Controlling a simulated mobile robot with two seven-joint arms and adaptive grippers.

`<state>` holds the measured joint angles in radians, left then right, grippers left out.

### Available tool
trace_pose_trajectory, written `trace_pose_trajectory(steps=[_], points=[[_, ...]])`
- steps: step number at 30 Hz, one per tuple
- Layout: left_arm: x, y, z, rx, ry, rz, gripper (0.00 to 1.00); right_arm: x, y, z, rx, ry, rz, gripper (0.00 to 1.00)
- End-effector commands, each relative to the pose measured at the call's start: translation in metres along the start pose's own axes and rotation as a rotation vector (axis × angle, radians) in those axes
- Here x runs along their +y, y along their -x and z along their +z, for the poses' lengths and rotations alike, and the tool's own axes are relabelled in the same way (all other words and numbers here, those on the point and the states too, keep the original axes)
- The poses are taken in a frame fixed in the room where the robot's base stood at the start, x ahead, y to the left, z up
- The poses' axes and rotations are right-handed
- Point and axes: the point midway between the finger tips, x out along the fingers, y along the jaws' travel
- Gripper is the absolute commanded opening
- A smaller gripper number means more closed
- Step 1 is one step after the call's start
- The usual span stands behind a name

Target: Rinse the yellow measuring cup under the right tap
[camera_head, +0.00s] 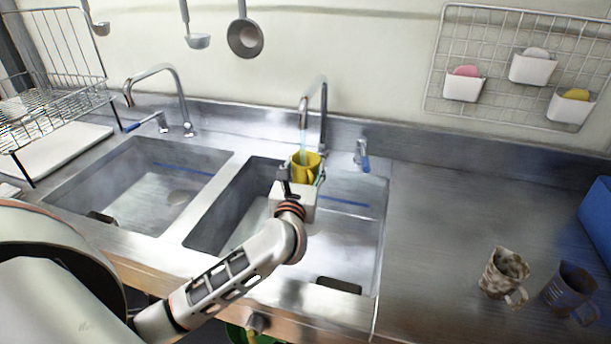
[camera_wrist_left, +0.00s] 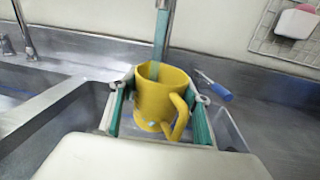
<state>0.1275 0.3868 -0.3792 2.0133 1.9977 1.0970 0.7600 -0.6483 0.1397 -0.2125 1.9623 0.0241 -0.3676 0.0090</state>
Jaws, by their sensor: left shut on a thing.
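The yellow measuring cup (camera_head: 306,164) is upright under the spout of the right tap (camera_head: 322,110), over the right basin (camera_head: 350,228). A blue-green stream of water (camera_head: 303,142) runs from the spout down to the cup. In the left wrist view the stream (camera_wrist_left: 160,40) enters the mouth of the cup (camera_wrist_left: 160,98), whose handle points right. My left gripper (camera_head: 304,182) is shut on the cup, with a green-padded finger on each side in the left wrist view (camera_wrist_left: 160,115). My right gripper is not in view.
The left tap (camera_head: 165,75) stands over the empty left basin (camera_head: 135,185). A dish rack (camera_head: 55,100) is at far left. Two stained mugs, one pale (camera_head: 502,270) and one dark (camera_head: 570,287), stand on the right counter, near a blue object (camera_head: 600,215). Ladles hang above.

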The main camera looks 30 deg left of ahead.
Motion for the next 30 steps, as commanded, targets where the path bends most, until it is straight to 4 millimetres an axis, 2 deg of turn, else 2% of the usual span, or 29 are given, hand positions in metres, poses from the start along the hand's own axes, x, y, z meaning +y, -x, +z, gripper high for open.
trace_pose_trajectory(steps=[11, 30], points=[[0.003, 0.003, 0.000, 0.001, 0.000, 0.000, 0.27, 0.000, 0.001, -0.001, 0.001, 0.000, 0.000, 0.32], [0.015, 0.048, -0.001, 0.001, -0.001, 0.000, 0.27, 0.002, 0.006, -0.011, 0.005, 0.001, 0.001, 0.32]])
